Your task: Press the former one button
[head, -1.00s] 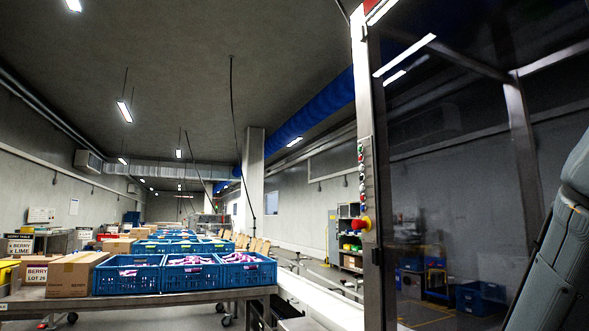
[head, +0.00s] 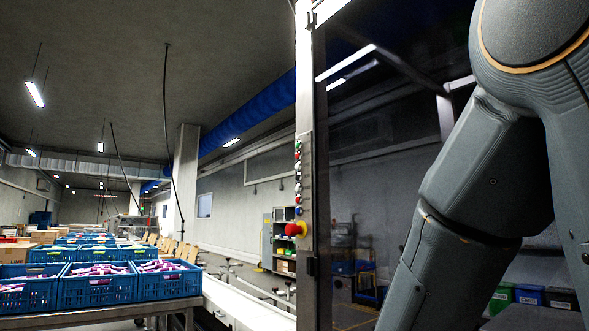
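A column of small buttons (head: 298,178) in green, red, white and blue runs down a narrow panel on the steel post (head: 315,200), near the middle of the head view. Below them a larger red mushroom knob (head: 293,229) with a yellow base sticks out to the left. The labels are too small to read, so I cannot tell which button is the former one button. My grey arm fills the right side of the view, apart from the post. My gripper is outside the view.
A steel table (head: 170,311) at the lower left bears blue crates (head: 98,291) of wrapped lollies. A pale conveyor (head: 245,305) runs beside it towards the post. A dark transparent panel lies right of the post. Green, blue and black bins (head: 530,296) stand at the lower right.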

